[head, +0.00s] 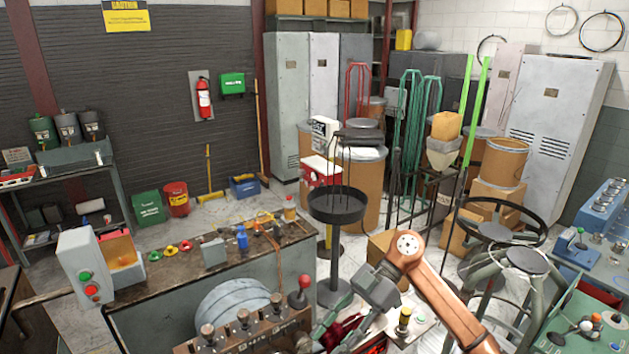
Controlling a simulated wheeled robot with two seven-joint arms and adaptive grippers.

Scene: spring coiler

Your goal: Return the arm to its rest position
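My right arm (435,285), with orange-brown links, comes in from the lower right and bends at an elbow-like joint. Its grey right gripper (338,328) points down and to the left, near the lower middle of the head view. The two fingers look spread apart, with dark and red parts showing behind them and nothing seen held. The gripper is just right of the lever with a red ball knob (303,282) on the coiling machine, apart from it in the picture. My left gripper is not in view.
A workbench (190,262) with small tools and a control box with green and red buttons (88,283) stands at left. A black round stand (337,206) is behind the gripper. Stools (527,259) and a green control panel (585,325) are at right.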

